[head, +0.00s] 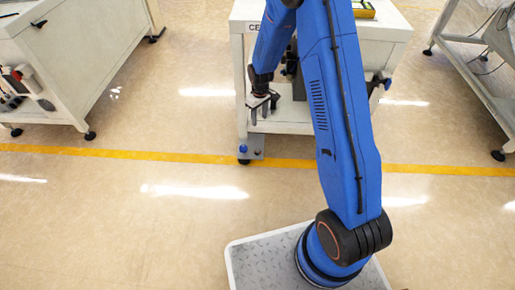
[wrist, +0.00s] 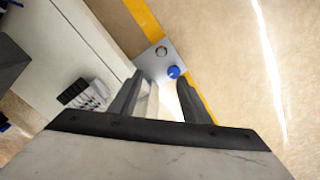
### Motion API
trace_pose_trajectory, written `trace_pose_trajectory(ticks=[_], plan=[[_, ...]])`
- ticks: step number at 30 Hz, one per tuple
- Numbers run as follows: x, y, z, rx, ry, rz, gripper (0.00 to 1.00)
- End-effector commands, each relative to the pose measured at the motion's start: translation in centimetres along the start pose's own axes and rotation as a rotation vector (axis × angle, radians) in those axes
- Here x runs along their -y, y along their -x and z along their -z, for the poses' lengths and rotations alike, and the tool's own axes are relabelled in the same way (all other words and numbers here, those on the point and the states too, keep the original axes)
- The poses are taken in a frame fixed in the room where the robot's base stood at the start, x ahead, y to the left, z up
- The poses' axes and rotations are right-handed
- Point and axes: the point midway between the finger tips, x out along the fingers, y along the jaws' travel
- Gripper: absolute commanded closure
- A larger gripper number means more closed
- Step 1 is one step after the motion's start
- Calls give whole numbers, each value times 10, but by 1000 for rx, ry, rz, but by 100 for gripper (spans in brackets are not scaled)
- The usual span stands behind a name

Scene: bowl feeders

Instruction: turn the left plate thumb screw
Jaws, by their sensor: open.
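A blue round thumb screw (wrist: 174,71) sits on a small grey metal plate (wrist: 150,66) in the wrist view. In the head view the blue screw (head: 243,148) is at the lower left of the plate (head: 257,141), low on the front left corner of the white bench. A second round reddish-grey part (wrist: 161,51) is on the same plate. My gripper (head: 260,114) is open and empty, above the plate in the head view. In the wrist view my gripper's fingertips (wrist: 161,77) frame the blue screw, which shows near the right finger, apart from it as far as I can tell.
The white bench (head: 262,52) stands behind the gripper, with a dark device on its lower shelf. A black and white part (wrist: 83,94) lies left of the fingers. Other benches (head: 85,60) stand left and right. The floor in front, crossed by a yellow line (head: 120,154), is clear.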

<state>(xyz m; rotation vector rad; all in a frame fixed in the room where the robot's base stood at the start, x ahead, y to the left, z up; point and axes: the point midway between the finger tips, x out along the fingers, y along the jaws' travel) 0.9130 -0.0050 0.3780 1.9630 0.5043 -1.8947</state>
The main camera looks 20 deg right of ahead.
Motion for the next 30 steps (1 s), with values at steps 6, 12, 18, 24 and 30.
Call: trace_pose_trajectory(ticks=[6,12,18,24,30], plan=[[2,-57,7,27,36,13,57],[2,-75,9,32,48,15,57],[3,-93,8,34,48,16,57],[3,-125,7,34,48,16,57],[4,-159,6,35,48,16,57]])
